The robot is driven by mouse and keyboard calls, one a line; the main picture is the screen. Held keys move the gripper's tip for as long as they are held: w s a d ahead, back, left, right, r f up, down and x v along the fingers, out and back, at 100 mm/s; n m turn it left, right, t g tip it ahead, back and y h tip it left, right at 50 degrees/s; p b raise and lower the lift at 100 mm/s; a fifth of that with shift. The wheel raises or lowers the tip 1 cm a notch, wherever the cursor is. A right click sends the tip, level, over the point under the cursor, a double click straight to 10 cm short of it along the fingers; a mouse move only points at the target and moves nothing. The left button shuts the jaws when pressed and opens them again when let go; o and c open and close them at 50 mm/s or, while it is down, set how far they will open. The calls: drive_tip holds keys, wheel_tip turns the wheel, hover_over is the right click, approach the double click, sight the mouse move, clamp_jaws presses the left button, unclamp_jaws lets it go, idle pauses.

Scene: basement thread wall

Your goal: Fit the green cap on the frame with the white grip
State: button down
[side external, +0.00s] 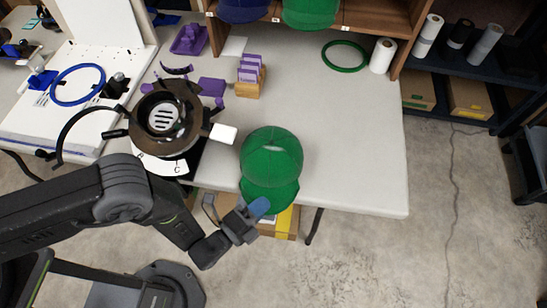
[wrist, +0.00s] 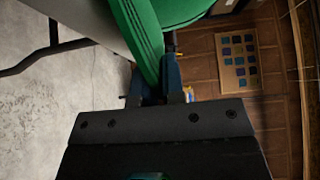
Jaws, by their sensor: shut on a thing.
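The green cap (side external: 271,155) is in the air in front of the table's front edge, its brim (side external: 268,195) toward my arm. My gripper (side external: 259,208) is shut on the brim; in the wrist view the fingers (wrist: 163,85) pinch the green brim (wrist: 146,45). The round cap frame (side external: 163,118) stands on the table to the left of the cap, apart from it. The white grip (side external: 223,133) sticks out from the frame's right side, toward the cap. The inside of the cap is hidden.
A blue hoop (side external: 78,85) lies on the white machine bed at left. Purple parts (side external: 190,39) and a wooden card holder (side external: 249,78) stand behind the frame. A shelf (side external: 357,17) holds more caps, including another green one (side external: 310,12). The table's right part (side external: 350,150) is clear.

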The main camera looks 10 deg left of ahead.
drive_tip(key=shift+r, duration=3.3)
